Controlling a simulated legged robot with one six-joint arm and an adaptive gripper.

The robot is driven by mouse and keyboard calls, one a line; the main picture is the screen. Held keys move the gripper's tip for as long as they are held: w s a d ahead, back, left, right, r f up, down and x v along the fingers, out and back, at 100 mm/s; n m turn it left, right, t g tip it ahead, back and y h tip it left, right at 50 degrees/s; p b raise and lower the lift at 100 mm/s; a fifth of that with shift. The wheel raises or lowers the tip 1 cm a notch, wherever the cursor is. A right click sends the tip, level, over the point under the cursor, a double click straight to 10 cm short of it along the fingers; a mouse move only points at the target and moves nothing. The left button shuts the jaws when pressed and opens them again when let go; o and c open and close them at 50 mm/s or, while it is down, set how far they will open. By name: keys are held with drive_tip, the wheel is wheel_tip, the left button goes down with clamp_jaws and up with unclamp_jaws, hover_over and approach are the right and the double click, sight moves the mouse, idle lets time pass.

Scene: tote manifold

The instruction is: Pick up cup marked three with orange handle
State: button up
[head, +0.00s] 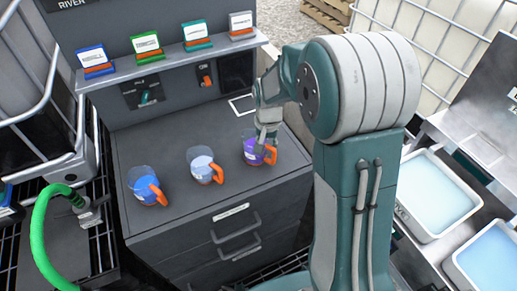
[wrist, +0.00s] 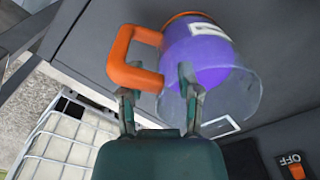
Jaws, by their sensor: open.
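Three clear cups with orange handles stand in a row on the dark cabinet top. The left cup (head: 146,184) holds blue, the middle cup (head: 203,164) pale blue, and the right cup (head: 252,147) purple. The purple cup also fills the upper part of the wrist view (wrist: 208,62), with its orange handle (wrist: 122,48) to the left. I cannot read the cups' marks. My gripper (head: 266,137) is at the purple cup. In the wrist view my gripper (wrist: 157,80) is open, one finger by the handle and the other over the cup's side. Contact cannot be told.
A shelf (head: 172,60) with several coloured cards runs behind the cups. A green hose (head: 42,235) and caged totes stand left. Trays of pale blue liquid (head: 437,197) lie right. The cabinet top's front left is clear.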

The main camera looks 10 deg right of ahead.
drive_tip(key=shift+a, duration=0.3)
clamp_jaws()
drive_tip(key=shift+d+r, duration=0.1)
drive_tip(key=shift+d, duration=0.05)
drive_tip(key=shift+r, duration=0.6)
drive_tip(key=s+a+r, duration=0.8)
drive_tip(key=s+r, duration=0.3)
drive_tip(key=shift+s+a+r, duration=0.15)
drive_tip(key=shift+a+r, duration=0.1)
drive_tip(key=shift+r, duration=0.1)
